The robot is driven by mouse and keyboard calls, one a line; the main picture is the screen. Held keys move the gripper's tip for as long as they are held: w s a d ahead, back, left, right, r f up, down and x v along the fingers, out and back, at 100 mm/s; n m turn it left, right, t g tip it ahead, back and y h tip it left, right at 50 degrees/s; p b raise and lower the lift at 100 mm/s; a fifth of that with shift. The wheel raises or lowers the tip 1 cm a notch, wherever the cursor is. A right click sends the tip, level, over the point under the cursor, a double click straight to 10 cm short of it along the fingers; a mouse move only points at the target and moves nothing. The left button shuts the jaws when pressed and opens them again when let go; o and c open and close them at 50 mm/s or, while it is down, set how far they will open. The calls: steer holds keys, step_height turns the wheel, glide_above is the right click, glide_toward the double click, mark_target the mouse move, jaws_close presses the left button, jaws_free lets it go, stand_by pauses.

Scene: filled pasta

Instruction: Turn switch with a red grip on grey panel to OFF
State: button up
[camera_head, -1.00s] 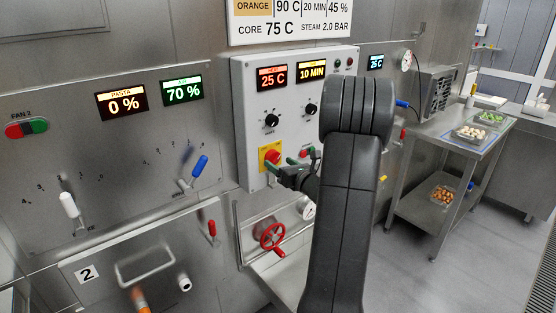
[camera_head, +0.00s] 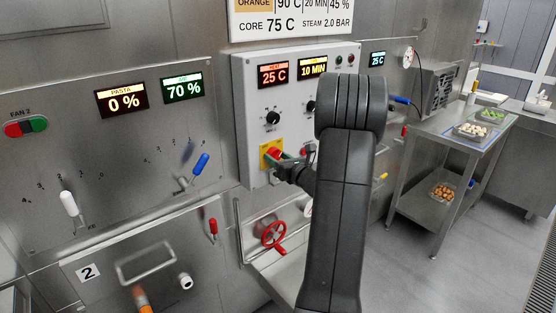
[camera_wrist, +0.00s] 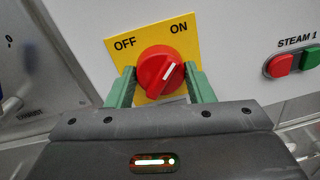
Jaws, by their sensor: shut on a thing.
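The switch's red grip (camera_wrist: 160,70) sits on a yellow plate (camera_wrist: 120,45) marked OFF at the left and ON at the right. The white line on the grip points up and to the right, toward ON. In the head view the red grip (camera_head: 273,154) shows low on the left of the grey panel (camera_head: 250,110). My gripper (camera_wrist: 160,85) has its two green fingers on either side of the red grip and is shut on it. In the head view my arm hides part of the panel's right side.
A green and red button pair (camera_wrist: 296,62) labelled STEAM 1 sits right of the switch. Black knobs (camera_head: 272,118) are above it on the panel. A red valve wheel (camera_head: 273,234) is below. A steel table (camera_head: 440,150) with trays stands at the right.

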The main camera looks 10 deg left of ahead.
steer(key=shift+f+b, duration=0.15)
steer(key=shift+b, duration=0.2)
steer(key=n+y+b, duration=0.1)
steer(key=n+b, duration=1.7)
steer(key=b, duration=1)
steer(key=shift+n, duration=0.4)
steer(key=o, duration=1)
steer(key=shift+c, duration=0.2)
steer(key=shift+d, duration=0.1)
